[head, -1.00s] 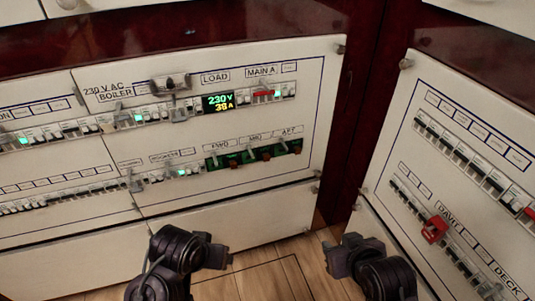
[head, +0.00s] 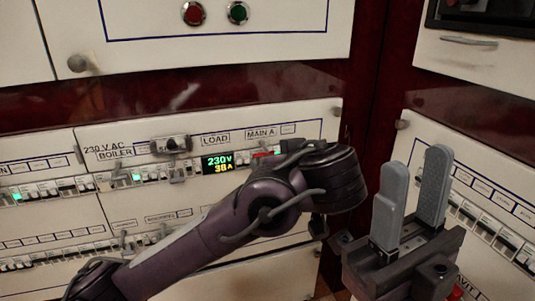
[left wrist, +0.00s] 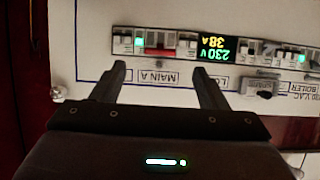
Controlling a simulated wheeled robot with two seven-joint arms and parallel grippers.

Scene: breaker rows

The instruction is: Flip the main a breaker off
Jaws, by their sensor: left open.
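The MAIN A breaker has a red lever (left wrist: 160,51) in the left wrist view, where the panel appears upside down; its label (left wrist: 158,77) sits beside it. In the head view a bit of the red lever (head: 264,154) shows just left of my left wrist. My left gripper (left wrist: 164,82) is open and empty, its two fingers spread on either side of the MAIN A label, pointing at the breaker row. Contact with the panel cannot be told. In the head view my left arm hides its fingers. My right gripper (head: 418,165) is open, empty and points up.
The lit display (head: 217,162) reads 230V 38A beside MAIN A. A boiler switch (head: 171,145) stands out from the panel further left. A second breaker panel (head: 480,190) is at the right, behind my right gripper. Red (head: 193,13) and green (head: 238,13) buttons are above.

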